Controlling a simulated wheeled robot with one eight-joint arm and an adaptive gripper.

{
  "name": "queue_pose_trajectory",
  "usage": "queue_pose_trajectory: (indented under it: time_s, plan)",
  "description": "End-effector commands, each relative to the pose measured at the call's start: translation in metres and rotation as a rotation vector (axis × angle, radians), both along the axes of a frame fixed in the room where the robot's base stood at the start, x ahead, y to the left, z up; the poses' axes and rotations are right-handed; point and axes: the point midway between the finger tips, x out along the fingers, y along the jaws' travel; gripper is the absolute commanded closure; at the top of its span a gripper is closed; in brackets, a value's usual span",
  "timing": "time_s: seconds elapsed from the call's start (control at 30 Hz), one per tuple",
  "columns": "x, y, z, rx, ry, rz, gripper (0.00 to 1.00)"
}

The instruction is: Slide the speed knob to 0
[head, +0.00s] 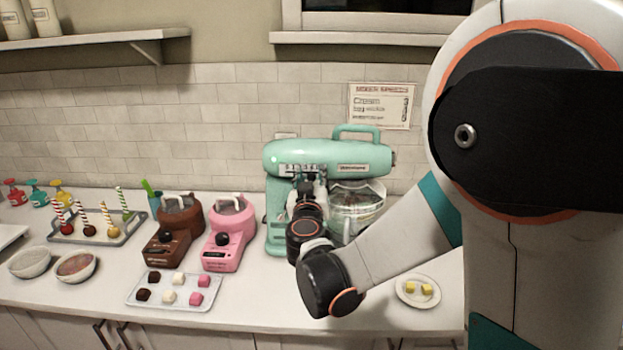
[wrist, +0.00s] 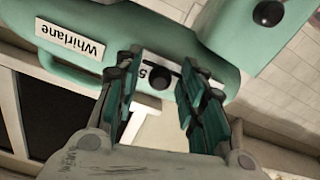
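The mint-green stand mixer (head: 335,157) stands at the back of the counter with a pale speed scale (head: 297,170) on its side. In the wrist view, the mixer body (wrist: 100,68) appears rotated. The round black speed knob (wrist: 160,77) sits on the pale scale strip, beside a printed 5. My gripper (wrist: 158,66) is open, with one finger on each side of the knob and visible gaps between. Contact with the knob cannot be told. In the head view, my gripper (head: 306,187) is in front of the mixer and the arm hides part of its stand.
Another black knob (wrist: 268,13) shows on a mint part. The mixer bowl (head: 352,207) is right of my gripper. A pink machine (head: 229,236) and brown machine (head: 174,230) stand left, behind a tray of cubes (head: 171,306). A plate (head: 418,301) with yellow cubes lies right.

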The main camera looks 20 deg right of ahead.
Motion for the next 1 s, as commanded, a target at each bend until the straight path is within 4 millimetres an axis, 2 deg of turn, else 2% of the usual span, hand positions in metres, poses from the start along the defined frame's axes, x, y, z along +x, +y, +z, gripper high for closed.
queue_pose_trajectory:
  time_s: [0.03,0.13,0.37,0.6,0.7,1.0]
  plan:
    - [0.000,0.000,0.000,0.000,0.000,0.000,0.79]
    - [0.000,0.000,0.000,0.000,0.000,0.000,1.00]
    - [0.002,0.005,0.000,0.000,0.000,0.002,1.00]
    - [0.016,0.048,0.000,0.000,0.000,0.005,1.00]
    - [0.020,0.061,0.000,0.000,0.000,0.003,1.00]
    - [0.022,0.067,0.000,0.000,0.000,0.003,1.00]
